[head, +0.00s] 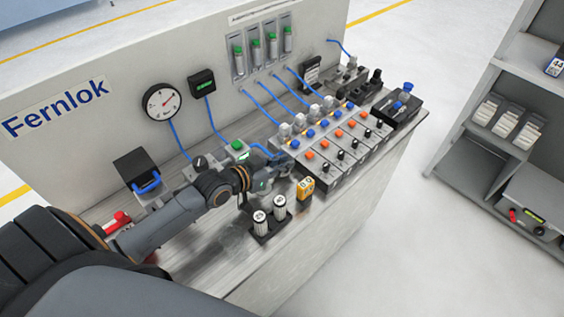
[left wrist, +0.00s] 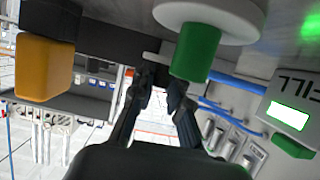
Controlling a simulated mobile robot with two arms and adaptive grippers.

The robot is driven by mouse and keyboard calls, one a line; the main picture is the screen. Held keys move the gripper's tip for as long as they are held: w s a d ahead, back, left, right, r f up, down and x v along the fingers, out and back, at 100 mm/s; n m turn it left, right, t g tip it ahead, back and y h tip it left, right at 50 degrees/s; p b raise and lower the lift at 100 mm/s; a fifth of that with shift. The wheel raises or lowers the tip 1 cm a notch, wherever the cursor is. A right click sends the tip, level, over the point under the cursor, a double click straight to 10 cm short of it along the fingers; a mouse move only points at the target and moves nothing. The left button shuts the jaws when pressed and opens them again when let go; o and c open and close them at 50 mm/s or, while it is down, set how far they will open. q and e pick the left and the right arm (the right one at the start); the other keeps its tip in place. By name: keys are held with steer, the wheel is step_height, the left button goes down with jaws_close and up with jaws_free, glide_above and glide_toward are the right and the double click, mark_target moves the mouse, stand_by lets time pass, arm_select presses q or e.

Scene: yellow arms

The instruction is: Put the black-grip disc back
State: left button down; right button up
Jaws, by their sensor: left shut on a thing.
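My left gripper (left wrist: 160,88) shows in the left wrist view with its fingers closed around a small dark grip below a pale disc edge (left wrist: 155,58). This looks like the black-grip disc, mostly hidden by the fingers. A green-grip disc (left wrist: 195,52) with a white plate is close beside it. In the head view my left gripper (head: 262,182) is low over the bench, between the green-button box (head: 237,152) and the yellow device (head: 305,188). The held disc cannot be made out there. My right gripper is not in view.
Two white cylinders (head: 279,208) stand in a black holder at the bench's front edge. A row of grey valve blocks (head: 345,150) with coloured knobs and blue hoses lies to the right. A gauge (head: 162,102) is on the back panel. Shelves (head: 470,150) stand across open floor.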

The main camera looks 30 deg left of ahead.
arm_select(q)
steer(key=shift+s+f, duration=0.1)
steer(key=shift+f, duration=0.15)
steer(key=c, duration=1.3)
jaws_free()
steer(key=shift+f, duration=0.15)
steer(key=shift+d, duration=0.1)
steer(key=shift+r+p, duration=0.3)
steer(key=shift+r, duration=0.35)
steer(key=b+v, duration=0.1)
steer(key=v, duration=0.9)
steer(key=shift+s+a+r, duration=0.15)
steer(key=shift+s+a, duration=0.1)
steer(key=shift+s+a+r, duration=0.15)
steer(key=shift+s+r, duration=0.2)
steer(key=shift+s, duration=0.2)
